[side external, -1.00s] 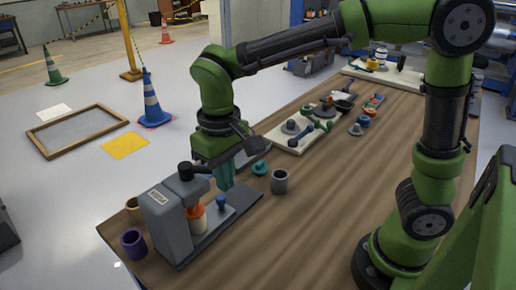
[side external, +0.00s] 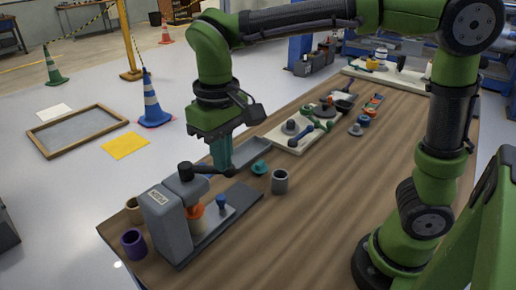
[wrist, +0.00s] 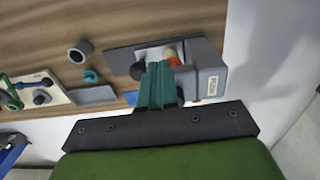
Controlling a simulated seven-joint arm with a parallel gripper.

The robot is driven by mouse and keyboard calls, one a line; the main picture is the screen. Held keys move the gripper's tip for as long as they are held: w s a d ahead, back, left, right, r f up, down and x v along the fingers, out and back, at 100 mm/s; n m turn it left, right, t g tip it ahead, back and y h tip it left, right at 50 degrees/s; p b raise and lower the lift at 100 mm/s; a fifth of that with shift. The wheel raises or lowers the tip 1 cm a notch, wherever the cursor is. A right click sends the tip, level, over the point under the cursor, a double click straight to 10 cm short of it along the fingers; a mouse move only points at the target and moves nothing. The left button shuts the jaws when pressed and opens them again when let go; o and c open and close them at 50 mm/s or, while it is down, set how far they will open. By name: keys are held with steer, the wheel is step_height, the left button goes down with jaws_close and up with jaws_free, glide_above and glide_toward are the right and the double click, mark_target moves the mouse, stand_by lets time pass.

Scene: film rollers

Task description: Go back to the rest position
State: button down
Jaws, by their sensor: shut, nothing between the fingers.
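My gripper (side external: 221,152) has teal fingers and is shut with nothing between them. It hangs pointing down above the table, over the back edge of the grey press-like fixture (side external: 164,221). In the wrist view the shut fingers (wrist: 158,78) overlap the fixture (wrist: 207,75), hiding part of it. The fixture has a black-knobbed lever (side external: 208,170), and a tan roller with an orange top (side external: 195,214) stands under its head. A blue-topped peg (side external: 221,203) stands on its base plate.
A grey cup (side external: 280,182) and a teal part (side external: 259,167) stand right of the fixture. A purple cup (side external: 133,243) and a tan cup (side external: 134,210) stand left of it. A cream board (side external: 291,138) with parts lies farther back.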

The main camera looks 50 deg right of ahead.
steer(key=s+d+m+t+y, duration=0.1)
steer(key=s+d+m+t, duration=0.1)
steer(key=d, duration=0.4)
steer(key=s+d+m+t+y, duration=0.1)
steer(key=s+d+m+t, duration=0.1)
steer(key=s+d+t, duration=0.3)
steer(key=shift+s+d+f, duration=0.35)
steer(key=shift+s+d, duration=0.4)
steer(key=shift+d, duration=0.45)
